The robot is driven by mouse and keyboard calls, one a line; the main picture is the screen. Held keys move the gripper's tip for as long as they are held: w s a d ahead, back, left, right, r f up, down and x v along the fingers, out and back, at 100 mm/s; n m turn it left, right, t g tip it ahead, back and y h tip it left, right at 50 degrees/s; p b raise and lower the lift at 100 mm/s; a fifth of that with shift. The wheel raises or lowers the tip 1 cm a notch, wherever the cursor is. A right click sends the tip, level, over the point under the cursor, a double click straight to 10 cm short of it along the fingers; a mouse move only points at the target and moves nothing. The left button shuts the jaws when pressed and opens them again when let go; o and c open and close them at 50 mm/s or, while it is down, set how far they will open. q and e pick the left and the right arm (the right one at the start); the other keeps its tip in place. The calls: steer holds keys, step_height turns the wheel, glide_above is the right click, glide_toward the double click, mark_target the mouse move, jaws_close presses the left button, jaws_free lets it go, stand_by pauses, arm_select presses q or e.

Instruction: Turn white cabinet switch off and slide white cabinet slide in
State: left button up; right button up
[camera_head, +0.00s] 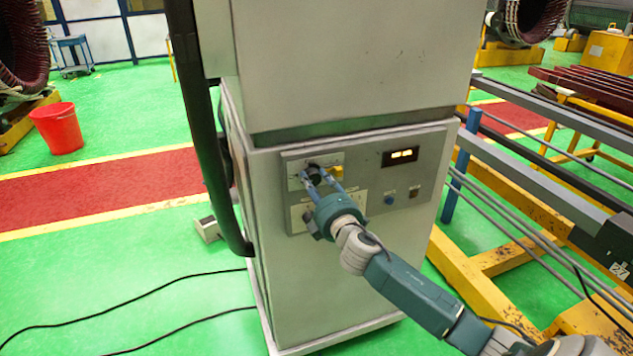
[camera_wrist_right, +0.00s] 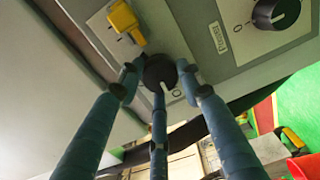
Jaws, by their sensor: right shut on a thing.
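The white cabinet (camera_head: 330,290) stands in the middle of the head view, with a grey control panel (camera_head: 425,180) on its front. My right gripper (camera_head: 318,180) reaches the panel's upper left. Its fingers are closed around a black rotary switch (camera_head: 314,171). In the right wrist view the fingers surround this black knob (camera_wrist_right: 160,71), whose white mark shows. A yellow switch (camera_head: 337,171) is just right of the fingers; it also shows in the wrist view (camera_wrist_right: 125,20). I cannot make out which part is the slide. My left gripper is out of view.
A lit display (camera_head: 401,156) and a blue button (camera_head: 389,200) are on the panel. A second black knob (camera_wrist_right: 275,12) shows in the wrist view. A black hose (camera_head: 205,140) runs down the cabinet's left side. Yellow frames (camera_head: 500,255) stand right; black cables (camera_head: 130,305) cross the floor.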

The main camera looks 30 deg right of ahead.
steer(key=shift+a+n, duration=0.25)
steer(key=shift+n, duration=0.15)
steer(key=o, duration=1.1)
steer(key=shift+o, duration=0.2)
steer(key=shift+w+a, duration=0.1)
steer(key=shift+a, duration=0.1)
steer(key=shift+s+d+f, duration=0.1)
steer(key=shift+s, duration=0.3)
steer(key=v, duration=1.1)
